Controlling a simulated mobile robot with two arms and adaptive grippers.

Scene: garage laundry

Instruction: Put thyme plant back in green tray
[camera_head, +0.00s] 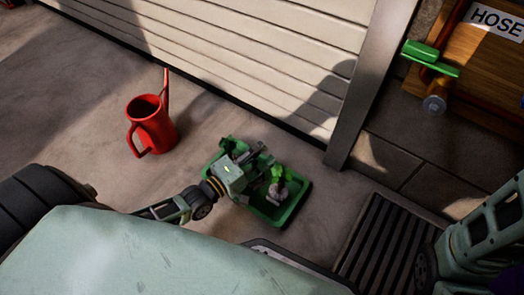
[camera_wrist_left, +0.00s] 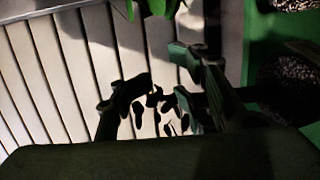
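The green tray (camera_head: 297,207) lies on the floor by the shutter door. A leafy green plant in a pale pot (camera_head: 278,190) stands in its right part; I cannot tell if it is the thyme. My left gripper (camera_head: 243,153) is over the tray's left part, its fingers spread. In the left wrist view the fingers (camera_wrist_left: 162,85) are apart, with small dark leaf shapes between them; I cannot tell which plant these belong to. Green tray surface (camera_wrist_left: 255,45) and a round dark soil top (camera_wrist_left: 290,82) show at the right. My right gripper is out of view.
A red watering can (camera_head: 150,128) stands on the floor left of the tray. The shutter door (camera_head: 240,55) closes off the back. A dark floor grate (camera_head: 385,238) lies to the right, near a wooden hose board (camera_head: 490,65). Floor between can and tray is clear.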

